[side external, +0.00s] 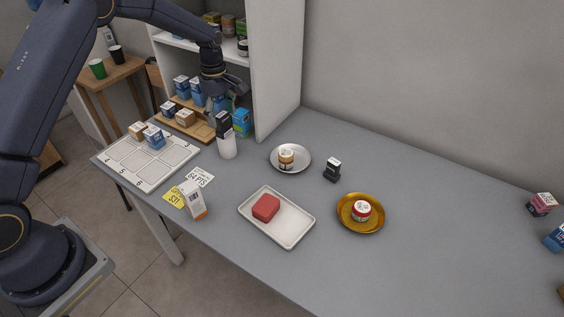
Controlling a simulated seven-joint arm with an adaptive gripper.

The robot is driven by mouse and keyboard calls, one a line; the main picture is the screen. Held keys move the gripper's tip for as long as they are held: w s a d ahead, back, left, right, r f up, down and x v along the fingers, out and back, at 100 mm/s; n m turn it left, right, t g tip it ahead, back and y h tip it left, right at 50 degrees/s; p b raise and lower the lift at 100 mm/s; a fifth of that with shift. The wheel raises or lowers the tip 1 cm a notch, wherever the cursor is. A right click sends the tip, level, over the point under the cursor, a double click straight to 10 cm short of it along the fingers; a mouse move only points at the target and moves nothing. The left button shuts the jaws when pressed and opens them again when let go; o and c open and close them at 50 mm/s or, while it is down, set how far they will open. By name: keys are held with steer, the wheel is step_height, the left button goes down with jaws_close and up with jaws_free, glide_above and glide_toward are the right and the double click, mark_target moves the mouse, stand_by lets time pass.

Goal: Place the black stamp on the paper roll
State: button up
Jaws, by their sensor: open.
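A small black stamp (332,169) with a pale label band stands upright on the grey counter, right of the silver plate. I cannot tell for certain which thing is the paper roll. A small white-and-tan cylinder (286,157) sits on the silver plate (303,171), and a red-and-white round item (361,210) sits on the gold plate (347,226). My gripper (217,108) is open and points down at the back left, by the shelf and the white bottle with a black top (226,140). It is well left of the stamp; its fingertips are partly hard to make out.
A white tray (284,237) with a red block (266,207) lies at the front middle. A numbered white board (145,171), price cards (201,178) and a small white-orange box (194,203) are at left. A white shelf panel (277,66) rises behind. The counter's right middle is clear.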

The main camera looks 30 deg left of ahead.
mark_target(222, 114)
steer(key=s+d+r+m+t, duration=0.15)
steer(key=s+r, duration=0.25)
steer(key=r, duration=0.6)
steer(key=s+d+r+m, duration=0.1)
steer(key=s+r+m, duration=0.2)
steer(key=r, duration=0.7)
steer(key=s+d+m+t, duration=0.2)
steer(key=s+m, duration=0.4)
steer(key=s, duration=0.6)
steer(key=s+d+r+m+t, duration=0.1)
steer(key=s+d+m+t, duration=0.1)
steer(key=s+m, duration=0.5)
steer(key=s, duration=0.5)
steer(key=shift+s+d+r, duration=0.2)
steer(key=shift+s+d, duration=0.05)
steer(key=shift+d, duration=0.05)
